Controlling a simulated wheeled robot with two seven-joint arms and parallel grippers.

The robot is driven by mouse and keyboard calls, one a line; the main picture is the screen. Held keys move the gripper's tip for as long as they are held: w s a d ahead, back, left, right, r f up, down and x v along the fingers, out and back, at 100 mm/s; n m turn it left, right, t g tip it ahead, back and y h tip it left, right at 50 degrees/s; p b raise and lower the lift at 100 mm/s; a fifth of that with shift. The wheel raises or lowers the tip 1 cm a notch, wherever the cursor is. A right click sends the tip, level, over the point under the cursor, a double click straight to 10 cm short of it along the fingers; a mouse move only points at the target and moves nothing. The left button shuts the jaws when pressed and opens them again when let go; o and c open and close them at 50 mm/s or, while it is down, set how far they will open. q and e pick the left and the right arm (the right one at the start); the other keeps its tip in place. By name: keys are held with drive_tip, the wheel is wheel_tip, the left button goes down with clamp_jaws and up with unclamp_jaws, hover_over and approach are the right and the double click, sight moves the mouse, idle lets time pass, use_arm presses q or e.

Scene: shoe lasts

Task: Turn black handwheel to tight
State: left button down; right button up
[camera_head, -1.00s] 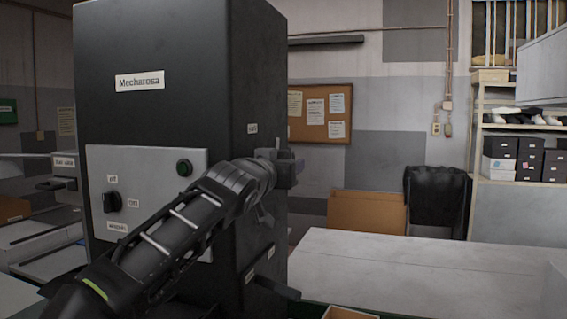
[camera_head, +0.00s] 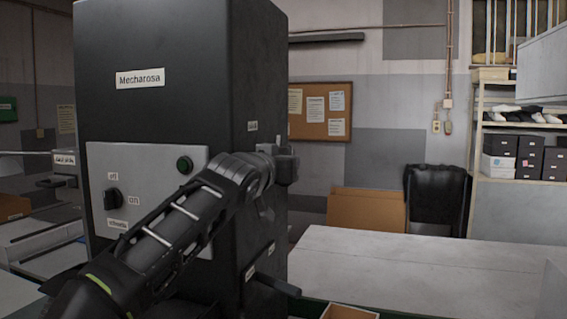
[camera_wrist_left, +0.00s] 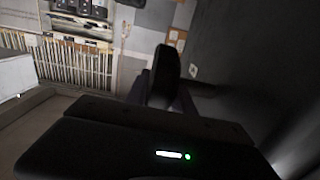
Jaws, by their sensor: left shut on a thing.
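The black handwheel (camera_wrist_left: 167,72) shows in the left wrist view as a dark, rounded shape seen nearly edge-on between my fingers, beside the dark side wall of the machine. In the head view my left gripper (camera_head: 288,164) is at the right side face of the tall black machine (camera_head: 158,40) marked Mecharosa, and it hides the wheel there. The gripper is shut on the handwheel. A small label (camera_head: 252,126) sits on the side face above the gripper; its text is too small to read. My right gripper is not in view.
The machine's grey front panel (camera_head: 140,155) carries a black knob (camera_head: 112,199) and a green button (camera_head: 184,165). A dark lever (camera_head: 275,284) sticks out low on the side face. A pale table (camera_head: 400,262) stands at right, mostly clear, with an open box (camera_head: 350,313) in front.

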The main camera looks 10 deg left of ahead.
use_arm(q)
drive_tip(key=shift+r+g, duration=0.1)
drive_tip(key=shift+g, duration=0.4)
drive_tip(key=c, duration=1.1)
unclamp_jaws()
drive_tip(key=shift+s, duration=0.1)
drive_tip(key=shift+s+b, duration=0.2)
drive_tip(key=shift+b, duration=0.1)
drive_tip(key=shift+b+v, duration=1.75)
drive_tip(key=shift+v, duration=1.85)
